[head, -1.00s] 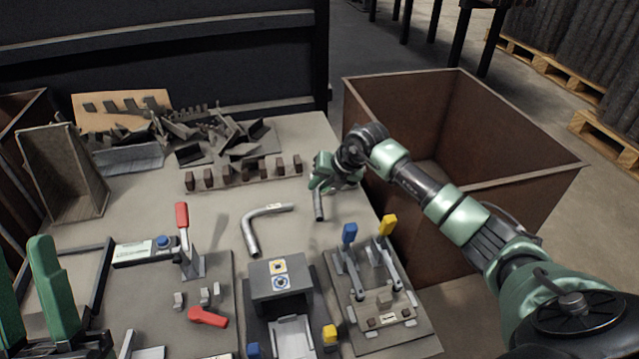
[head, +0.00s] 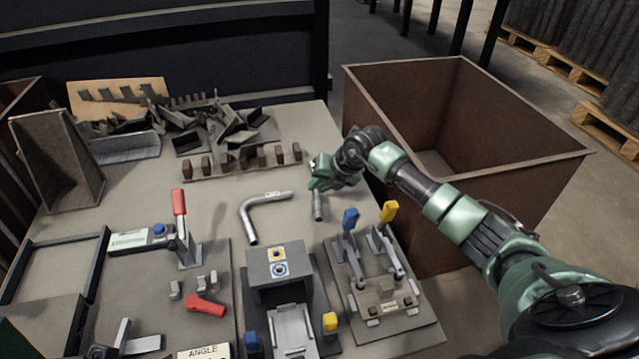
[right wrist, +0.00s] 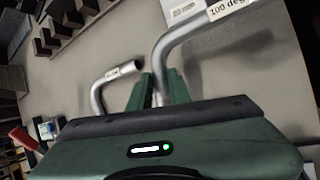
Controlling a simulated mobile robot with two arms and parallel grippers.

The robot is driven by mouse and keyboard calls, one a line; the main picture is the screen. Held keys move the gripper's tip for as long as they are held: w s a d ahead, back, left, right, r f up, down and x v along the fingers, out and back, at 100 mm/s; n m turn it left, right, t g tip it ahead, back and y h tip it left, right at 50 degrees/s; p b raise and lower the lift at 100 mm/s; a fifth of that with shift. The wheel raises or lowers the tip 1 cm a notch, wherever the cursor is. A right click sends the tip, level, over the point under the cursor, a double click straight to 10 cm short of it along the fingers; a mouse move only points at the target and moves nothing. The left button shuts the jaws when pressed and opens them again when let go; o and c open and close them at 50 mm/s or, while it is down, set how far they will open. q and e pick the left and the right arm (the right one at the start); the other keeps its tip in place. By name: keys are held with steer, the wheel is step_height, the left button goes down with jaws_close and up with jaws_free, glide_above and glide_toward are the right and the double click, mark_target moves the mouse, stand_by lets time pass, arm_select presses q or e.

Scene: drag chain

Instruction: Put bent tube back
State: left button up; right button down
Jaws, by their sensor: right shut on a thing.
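My right gripper (head: 322,180) is over the right part of the table, shut on a bent metal tube (head: 318,205). One leg of the tube shows below the fingers in the head view; the rest is hidden by the gripper. In the right wrist view this tube (right wrist: 172,45) runs up from between the green fingers (right wrist: 158,92) and carries a "100 deg" label. A second bent tube (head: 249,220) lies on the table to the left of my right gripper, apart from it. It also shows in the right wrist view (right wrist: 97,92). My left gripper's jaws are out of view.
A row of brown blocks on a strip (head: 230,172) stands behind the tubes. A fixture with blue and yellow handles (head: 385,325) and a grey block fixture (head: 270,290) stand in front. A red-handled clamp (head: 188,250) is at left. A brown bin (head: 530,172) stands beyond the right edge.

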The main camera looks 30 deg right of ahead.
steer(key=shift+p, duration=0.3)
stand_by(0.5)
stand_by(0.8)
steer(key=shift+f, duration=0.95)
stand_by(0.6)
steer(key=shift+f+b, duration=0.8)
steer(key=shift+f, duration=0.25)
stand_by(0.5)
steer(key=c, duration=1.2)
jaws_free()
steer(key=shift+c, duration=0.2)
